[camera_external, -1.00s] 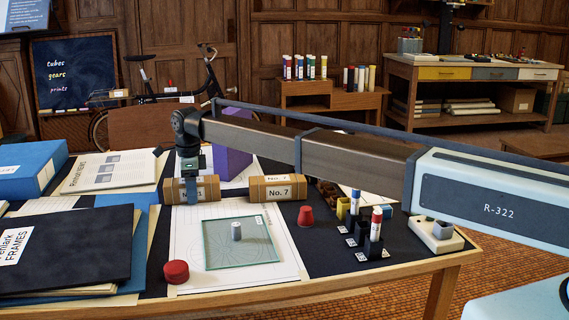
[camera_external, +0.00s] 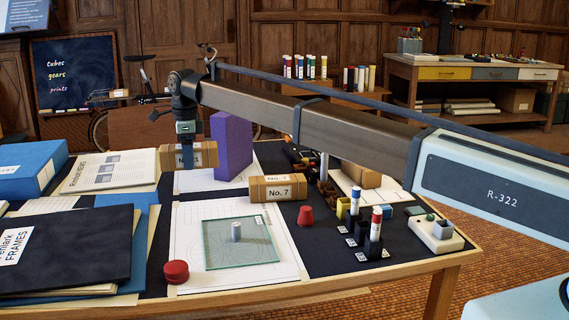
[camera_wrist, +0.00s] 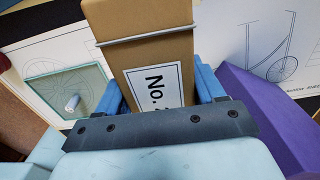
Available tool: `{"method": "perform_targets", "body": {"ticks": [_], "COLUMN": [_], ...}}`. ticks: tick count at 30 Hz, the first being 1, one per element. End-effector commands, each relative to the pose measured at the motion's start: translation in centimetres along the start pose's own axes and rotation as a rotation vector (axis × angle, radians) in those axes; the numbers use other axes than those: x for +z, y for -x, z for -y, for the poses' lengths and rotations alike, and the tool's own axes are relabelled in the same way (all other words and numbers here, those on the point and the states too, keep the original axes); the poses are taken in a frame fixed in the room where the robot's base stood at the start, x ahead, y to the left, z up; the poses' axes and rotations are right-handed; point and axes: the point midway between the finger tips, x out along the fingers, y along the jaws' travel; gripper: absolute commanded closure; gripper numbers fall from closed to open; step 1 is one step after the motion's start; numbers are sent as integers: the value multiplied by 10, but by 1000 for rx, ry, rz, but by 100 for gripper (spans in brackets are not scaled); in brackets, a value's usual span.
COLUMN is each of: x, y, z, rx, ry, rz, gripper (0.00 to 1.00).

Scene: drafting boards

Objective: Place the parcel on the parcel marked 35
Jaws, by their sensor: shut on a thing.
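My gripper (camera_external: 187,148) is shut on a brown parcel (camera_external: 204,154) and holds it up above the left middle of the board table. In the wrist view the held parcel (camera_wrist: 147,45) sits between my blue fingers, with a white label reading "No." and a digit partly hidden. A second brown parcel (camera_external: 258,190) with a label reading "No. 7" lies on the table, lower and to the right of the held one, apart from it. I see no parcel with the number 35.
A tall purple block (camera_external: 231,147) stands close to the right of the held parcel. A glass plate (camera_external: 255,228) with a small grey cylinder (camera_external: 236,231) lies on a drawing in front.

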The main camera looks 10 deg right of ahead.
Motion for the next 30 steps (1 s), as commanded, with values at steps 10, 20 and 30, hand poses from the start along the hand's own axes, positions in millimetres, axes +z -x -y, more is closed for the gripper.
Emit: {"method": "perform_targets", "body": {"ticks": [10, 20, 30], "x": [1, -20, -110], "y": [73, 115, 115], "z": [1, 6, 31], "rx": [-3, 0, -1], "ry": [0, -3, -2], "rz": [2, 0, 0], "gripper": [80, 80, 80]}}
